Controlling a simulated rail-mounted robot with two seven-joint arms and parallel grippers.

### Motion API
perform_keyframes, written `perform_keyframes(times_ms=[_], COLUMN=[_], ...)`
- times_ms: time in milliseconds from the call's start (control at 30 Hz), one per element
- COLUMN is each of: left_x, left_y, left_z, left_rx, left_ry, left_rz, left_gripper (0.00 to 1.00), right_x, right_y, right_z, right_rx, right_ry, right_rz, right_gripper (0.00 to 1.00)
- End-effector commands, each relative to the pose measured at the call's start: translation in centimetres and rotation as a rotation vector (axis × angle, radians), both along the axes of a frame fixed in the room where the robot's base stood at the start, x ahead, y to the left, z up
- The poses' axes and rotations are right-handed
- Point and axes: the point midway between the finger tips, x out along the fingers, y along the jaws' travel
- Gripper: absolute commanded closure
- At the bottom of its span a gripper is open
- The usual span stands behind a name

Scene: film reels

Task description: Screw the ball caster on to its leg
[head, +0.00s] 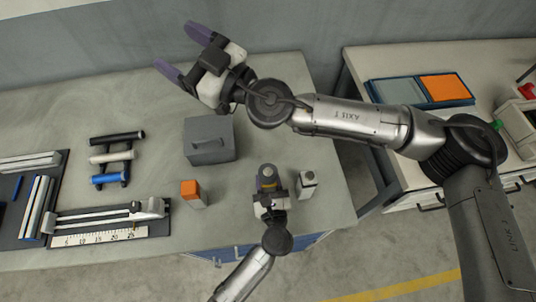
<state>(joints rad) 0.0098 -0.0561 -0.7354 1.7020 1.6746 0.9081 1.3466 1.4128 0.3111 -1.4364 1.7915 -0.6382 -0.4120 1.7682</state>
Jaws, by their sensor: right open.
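My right gripper (184,51) is open and empty, held high at the upper left of the head view with its purple fingertips spread apart. My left gripper (267,180) points down over the table near its front edge. A small yellowish round spot shows between its dark parts, but I cannot tell what it is or whether the fingers are shut. A small grey block with a round top (307,184) stands just right of the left gripper. I cannot clearly make out the ball caster or its leg.
A grey box with a handle (209,147) and an orange-topped block (193,194) stand left of the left gripper. A rack of rollers (111,158) and a ruled slide (105,222) lie further left. A side bench (440,60) holds a blue-and-orange tray (420,89).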

Motion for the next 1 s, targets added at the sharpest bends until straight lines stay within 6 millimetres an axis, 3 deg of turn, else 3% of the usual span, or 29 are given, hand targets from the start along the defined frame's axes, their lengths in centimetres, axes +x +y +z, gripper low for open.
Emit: perform_keyframes(times_ms=[200, 433, 700, 967, 1000], left_x=[0.0, 0.0, 0.0, 0.0, 0.0], left_y=[0.0, 0.0, 0.0, 0.0, 0.0], left_z=[0.0, 0.0, 0.0, 0.0, 0.0], left_rx=[0.000, 0.000, 0.000, 0.000, 0.000], left_ry=[0.000, 0.000, 0.000, -0.001, -0.001], left_rz=[0.000, 0.000, 0.000, 0.000, 0.000], left_gripper=[1.00, 1.00, 1.00, 1.00, 1.00], right_x=[-5.2, -8.6, -9.4, -8.2, -8.0], right_y=[2.3, 2.2, -0.8, -5.4, -6.2], right_z=[-3.8, -9.7, -16.1, -20.3, -20.7], right_rx=[-0.395, -0.718, -0.916, -0.827, 0.737], right_ry=[-0.659, -1.372, -2.159, -2.793, 2.717], right_rz=[0.175, 0.383, 0.711, 1.171, -1.186], right_gripper=[0.28, 0.28, 0.28, 0.28, 0.28])
